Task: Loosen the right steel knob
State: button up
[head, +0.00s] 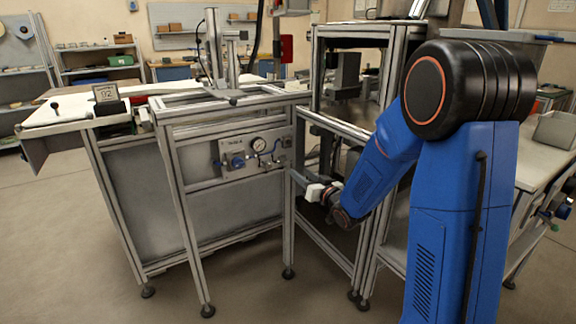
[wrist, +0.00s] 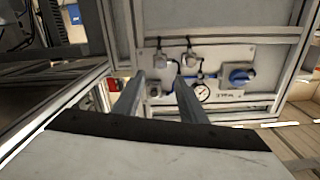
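A grey panel (head: 222,152) on the front of the aluminium frame carries the fittings. Two small steel knobs show side by side in the wrist view, one on the left (wrist: 160,58) and one on the right (wrist: 190,57). That view is upside down relative to the head view, so its left knob is the right one seen from the head. In the head view the knobs are too small to make out clearly. My gripper (head: 294,177) is in front of the panel's right side. Its two fingers (wrist: 158,82) are apart with nothing between them, seemingly short of the knobs.
A pressure gauge (head: 259,144) and a blue knob (head: 237,161) sit on the panel, with blue hoses near them. Frame posts (head: 289,215) stand close to my gripper. A white worktop (head: 70,108) is at left. The floor in front is clear.

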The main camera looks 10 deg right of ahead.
aim_at(286, 162)
jog(key=x, duration=0.9)
jog(key=shift+w+a, duration=0.1)
jog(key=shift+w, duration=0.15)
grip_shut()
